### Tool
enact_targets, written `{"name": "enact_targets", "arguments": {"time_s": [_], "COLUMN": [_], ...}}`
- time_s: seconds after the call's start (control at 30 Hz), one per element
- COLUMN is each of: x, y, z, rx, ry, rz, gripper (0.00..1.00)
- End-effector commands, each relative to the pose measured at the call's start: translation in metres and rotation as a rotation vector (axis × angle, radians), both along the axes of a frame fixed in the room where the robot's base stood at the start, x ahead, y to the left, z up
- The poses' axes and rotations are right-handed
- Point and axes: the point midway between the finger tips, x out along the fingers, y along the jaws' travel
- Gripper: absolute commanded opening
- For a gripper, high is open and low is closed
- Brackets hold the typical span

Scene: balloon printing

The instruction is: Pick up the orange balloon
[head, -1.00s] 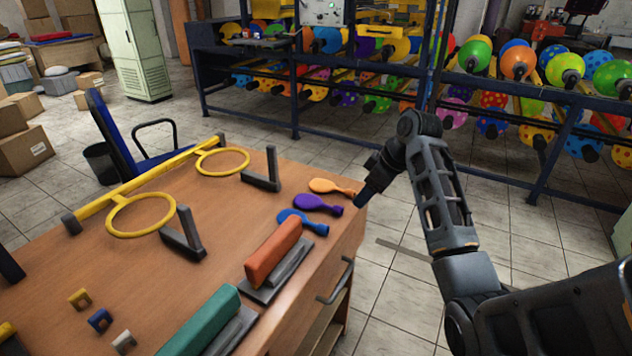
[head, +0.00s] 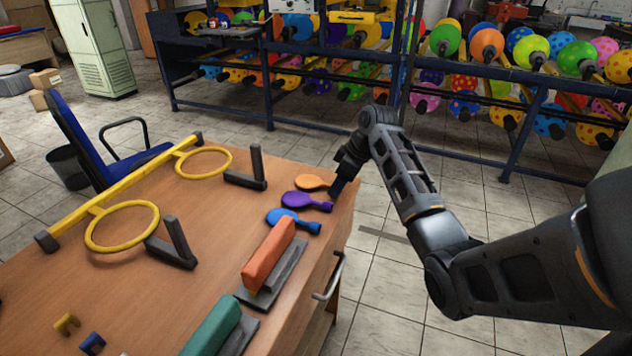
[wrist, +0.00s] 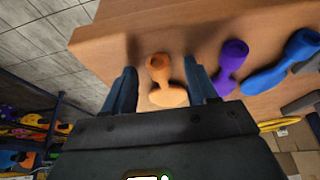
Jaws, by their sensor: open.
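The orange balloon (head: 312,183) lies flat at the far right corner of the wooden table (head: 150,275). My gripper (head: 340,190) is at its neck end, close above the table edge. In the wrist view the orange balloon (wrist: 162,80) lies between the two open fingers of my gripper (wrist: 160,85), with a gap on each side. I cannot tell the exact height of the fingers over the table.
An orange block (head: 269,252) on a grey base and a green block (head: 212,325) stand along the table's right edge. A yellow bar with rings (head: 122,203) spans the left. A rack of colourful balloons (head: 480,100) stands behind. Floor right of the table is clear.

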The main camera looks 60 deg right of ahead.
Motion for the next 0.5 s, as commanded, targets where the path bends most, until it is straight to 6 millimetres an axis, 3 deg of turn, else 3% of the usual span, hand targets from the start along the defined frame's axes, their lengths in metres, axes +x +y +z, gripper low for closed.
{"name": "enact_targets", "arguments": {"time_s": [0.27,0.5], "x": [0.0009,0.0009], "y": [0.0,0.0], "z": [-0.0029,-0.0027], "rx": [0.0,0.0], "ry": [0.0,0.0], "rz": [0.0,0.0], "gripper": [0.57,0.34]}}
